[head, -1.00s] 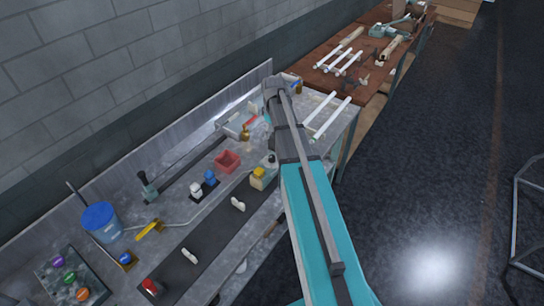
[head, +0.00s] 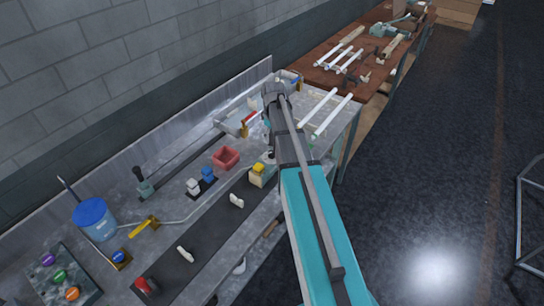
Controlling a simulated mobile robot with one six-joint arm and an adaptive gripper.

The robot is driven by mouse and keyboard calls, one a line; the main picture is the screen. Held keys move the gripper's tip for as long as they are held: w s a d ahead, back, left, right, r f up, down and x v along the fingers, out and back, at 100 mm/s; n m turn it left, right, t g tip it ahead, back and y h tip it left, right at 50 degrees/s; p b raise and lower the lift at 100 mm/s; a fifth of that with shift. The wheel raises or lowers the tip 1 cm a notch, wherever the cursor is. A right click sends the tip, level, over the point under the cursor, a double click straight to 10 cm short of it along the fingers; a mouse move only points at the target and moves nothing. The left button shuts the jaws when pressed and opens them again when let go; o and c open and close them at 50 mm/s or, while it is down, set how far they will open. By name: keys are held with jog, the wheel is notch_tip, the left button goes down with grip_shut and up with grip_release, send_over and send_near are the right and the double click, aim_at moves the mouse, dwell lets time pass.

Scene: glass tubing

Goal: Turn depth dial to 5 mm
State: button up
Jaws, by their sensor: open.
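I cannot make out which thing is the depth dial, and no 5 mm marking is readable. A dark panel (head: 63,281) at the lower left carries a purple knob (head: 48,259), a green knob (head: 60,275) and an orange knob (head: 72,293). A blue knob (head: 118,257) sits on a small yellow-edged block beside it. My arm reaches up the middle of the head view, and its far end is over the far part of the grey bench (head: 215,245). My gripper is hidden beyond or behind the arm, so its fingers do not show.
The bench also holds a blue-lidded bucket (head: 95,219), a red box (head: 225,158), a yellow block (head: 257,174), a lever (head: 143,183) and a grey-white tray (head: 240,117). White tubes (head: 332,115) lie right of my arm.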

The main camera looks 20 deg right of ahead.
aim_at(272, 152)
jog(key=shift+a+f+b, duration=0.1)
jog(key=shift+f+b, duration=3.9)
jog(key=shift+f, duration=0.3)
grip_shut()
jog(key=shift+s+m, duration=0.1)
jog(key=shift+m, duration=0.3)
jog(key=m, duration=1.1)
